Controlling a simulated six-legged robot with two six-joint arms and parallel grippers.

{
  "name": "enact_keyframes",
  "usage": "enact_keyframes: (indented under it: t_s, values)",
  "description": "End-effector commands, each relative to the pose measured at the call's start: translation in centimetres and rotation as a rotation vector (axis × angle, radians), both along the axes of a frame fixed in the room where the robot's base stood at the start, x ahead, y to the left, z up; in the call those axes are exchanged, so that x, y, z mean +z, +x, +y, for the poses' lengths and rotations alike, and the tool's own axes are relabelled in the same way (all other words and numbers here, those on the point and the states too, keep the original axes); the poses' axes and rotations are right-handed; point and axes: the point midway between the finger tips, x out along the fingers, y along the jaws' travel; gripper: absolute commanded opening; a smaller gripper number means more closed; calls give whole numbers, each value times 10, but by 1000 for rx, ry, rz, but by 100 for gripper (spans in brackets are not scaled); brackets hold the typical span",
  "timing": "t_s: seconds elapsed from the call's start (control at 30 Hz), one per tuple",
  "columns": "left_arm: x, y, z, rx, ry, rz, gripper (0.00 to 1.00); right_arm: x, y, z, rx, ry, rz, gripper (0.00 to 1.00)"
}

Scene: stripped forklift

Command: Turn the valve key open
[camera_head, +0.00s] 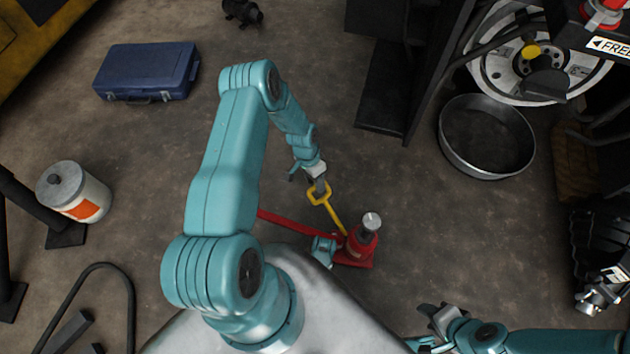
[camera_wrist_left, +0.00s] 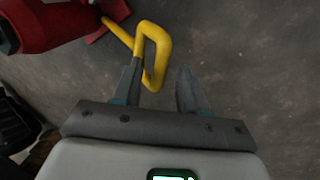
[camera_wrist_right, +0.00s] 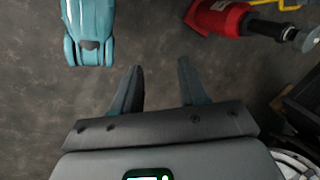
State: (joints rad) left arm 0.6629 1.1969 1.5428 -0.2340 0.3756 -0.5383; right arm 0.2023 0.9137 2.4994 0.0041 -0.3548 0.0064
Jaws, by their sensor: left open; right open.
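The valve key (camera_head: 335,215) is a yellow rod with a squarish loop handle, reaching from the red bottle jack (camera_head: 360,244) on the floor. In the left wrist view its yellow loop (camera_wrist_left: 164,58) lies at the mouth of my open left gripper (camera_wrist_left: 159,72), overlapping the left finger; contact cannot be told. In the head view my left gripper (camera_head: 309,175) is right at the loop, partly hiding it. My right gripper (camera_head: 425,328) is open and empty, below and right of the jack. The jack (camera_wrist_right: 222,18) also shows at the top of the right wrist view.
A long red lever (camera_head: 298,222) runs left from the jack. A round metal pan (camera_head: 487,137) and a wheel (camera_head: 500,75) are at the upper right. A blue case (camera_head: 148,70) and a white canister (camera_head: 75,192) are at the left. The floor right of the jack is clear.

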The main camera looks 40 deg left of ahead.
Motion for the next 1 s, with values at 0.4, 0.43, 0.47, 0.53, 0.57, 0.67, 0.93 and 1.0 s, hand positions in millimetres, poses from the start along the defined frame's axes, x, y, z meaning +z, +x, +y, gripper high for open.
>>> enact_keyframes:
  t_s: [0.4,0.43,0.47,0.53,0.57,0.67,0.93,1.0]
  values:
    - [1,0,0,1,0,1,0,0,0,0,0,0,0,43]
    - [0,0,0,1,0,1,0,0,0,0,0,0,0,43]
    - [0,0,0,2,0,3,0,0,0,0,0,0,0,43]
    - [0,0,0,7,0,9,0,-1,0,0,0,0,-1,43]
    - [0,0,0,10,0,13,0,-2,0,0,0,0,-1,43]
    - [-1,1,0,27,2,34,0,-6,2,-1,-2,-1,-6,43]
    - [-5,5,1,139,14,166,0,-29,16,-3,-8,-10,-52,43]
    - [-6,6,1,180,19,214,0,-36,21,-4,-10,-13,-69,43]
